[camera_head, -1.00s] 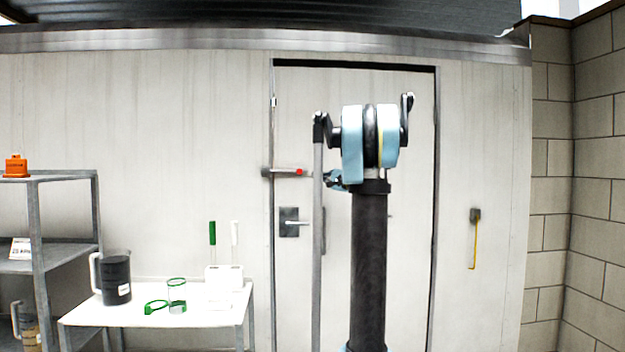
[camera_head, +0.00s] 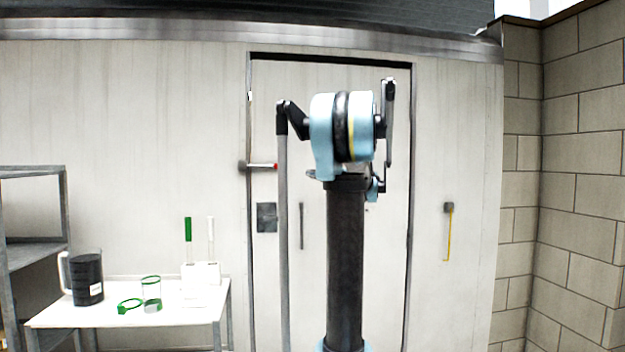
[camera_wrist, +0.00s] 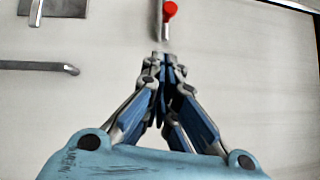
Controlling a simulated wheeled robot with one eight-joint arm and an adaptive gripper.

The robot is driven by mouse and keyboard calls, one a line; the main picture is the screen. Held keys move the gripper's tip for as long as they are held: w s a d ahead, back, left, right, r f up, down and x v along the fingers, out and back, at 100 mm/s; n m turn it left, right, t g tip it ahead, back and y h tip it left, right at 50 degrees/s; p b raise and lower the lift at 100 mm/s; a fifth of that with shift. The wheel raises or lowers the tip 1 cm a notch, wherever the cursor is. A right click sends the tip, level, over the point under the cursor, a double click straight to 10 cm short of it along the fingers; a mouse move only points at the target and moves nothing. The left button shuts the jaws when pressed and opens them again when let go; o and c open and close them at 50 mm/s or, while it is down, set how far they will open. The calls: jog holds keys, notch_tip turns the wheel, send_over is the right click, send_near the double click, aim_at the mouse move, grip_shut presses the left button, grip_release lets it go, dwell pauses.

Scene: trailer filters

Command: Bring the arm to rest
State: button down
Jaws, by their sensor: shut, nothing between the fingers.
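My arm (camera_head: 345,240) stands upright in front of the white door (camera_head: 390,230) in the head view, its blue and black joints folded at the top. My gripper (camera_wrist: 162,58) shows in the wrist view, with its fingers drawn together at the tips and nothing between them. Just beyond the tips is a red-tipped bar (camera_wrist: 168,12), which seems to be the one on the door's left edge in the head view (camera_head: 262,166). I cannot tell if they touch. In the head view the gripper's tips are mostly hidden behind the arm.
A white table (camera_head: 120,314) at lower left holds a dark jug (camera_head: 88,280), a green-rimmed glass (camera_head: 151,294) and a white holder (camera_head: 201,273). A grey shelf (camera_head: 35,245) stands further left. A block wall (camera_head: 580,190) is at right. A door lever (camera_wrist: 40,66) shows in the wrist view.

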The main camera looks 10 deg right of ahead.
jog(key=s+a+f+n+g+h, duration=0.2)
jog(key=s+a+f+n+g, duration=0.6)
jog(key=s+a+f, duration=1.1)
jog(key=s+d+f+n+g+h, duration=0.1)
jog(key=s+d+f+g+h, duration=0.1)
jog(key=s+f, duration=0.6)
jog(key=s+d+f+n+g+h, duration=0.2)
jog(key=s+d+f+h, duration=0.2)
jog(key=s+f, duration=0.4)
jog(key=s+d+f+n+g+h, duration=0.1)
jog(key=s+d+f+h, duration=0.1)
jog(key=s+f, duration=0.6)
jog(key=s+d, duration=0.1)
jog(key=s, duration=0.3)
jog(key=shift+s+f+n+g+h, duration=0.3)
jog(key=shift+f+g+h, duration=0.1)
jog(key=shift+w+f, duration=0.2)
jog(key=shift+w, duration=0.25)
